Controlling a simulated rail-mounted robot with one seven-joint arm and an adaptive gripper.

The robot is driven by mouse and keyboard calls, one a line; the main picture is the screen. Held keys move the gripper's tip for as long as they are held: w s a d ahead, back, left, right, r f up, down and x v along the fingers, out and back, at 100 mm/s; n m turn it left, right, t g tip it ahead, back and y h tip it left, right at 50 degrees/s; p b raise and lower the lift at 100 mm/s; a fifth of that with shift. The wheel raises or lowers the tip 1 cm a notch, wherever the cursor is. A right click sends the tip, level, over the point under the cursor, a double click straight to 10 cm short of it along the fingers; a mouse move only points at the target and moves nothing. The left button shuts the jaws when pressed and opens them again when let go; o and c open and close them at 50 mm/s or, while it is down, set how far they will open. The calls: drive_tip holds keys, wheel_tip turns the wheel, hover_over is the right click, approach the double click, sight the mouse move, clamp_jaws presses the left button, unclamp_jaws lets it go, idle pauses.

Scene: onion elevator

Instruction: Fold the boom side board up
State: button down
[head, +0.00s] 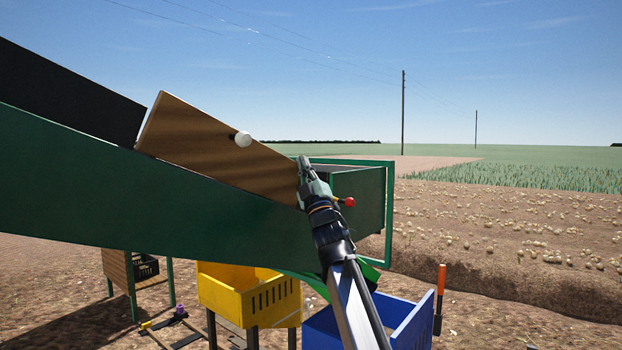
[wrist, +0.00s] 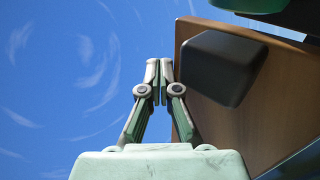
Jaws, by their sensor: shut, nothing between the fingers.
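The boom side board (head: 215,150) is a brown wooden panel with a white knob (head: 243,139). It stands above the upper edge of the green boom (head: 150,190), sloping with it; I cannot tell its exact tilt. My gripper (head: 304,160) is at the board's lower right end in the head view, its fingers shut and empty. In the wrist view the shut fingertips (wrist: 160,66) point up against the sky, with the board (wrist: 275,85) close to their right. A dark rounded block (wrist: 218,66) shows in front of the board there. Whether the fingers touch the board is unclear.
A red-tipped knob (head: 349,202) sits beside my gripper, near the green end frame (head: 389,215). Below are a yellow crate (head: 225,292), a blue crate (head: 412,325) and an orange-handled tool (head: 441,280). Open sky lies above the boom.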

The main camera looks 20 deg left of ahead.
drive_tip(key=shift+w+a+r+b, duration=0.1)
drive_tip(key=shift+w+a+b, duration=0.25)
drive_tip(key=shift+a, duration=0.25)
drive_tip(key=shift+s, duration=0.1)
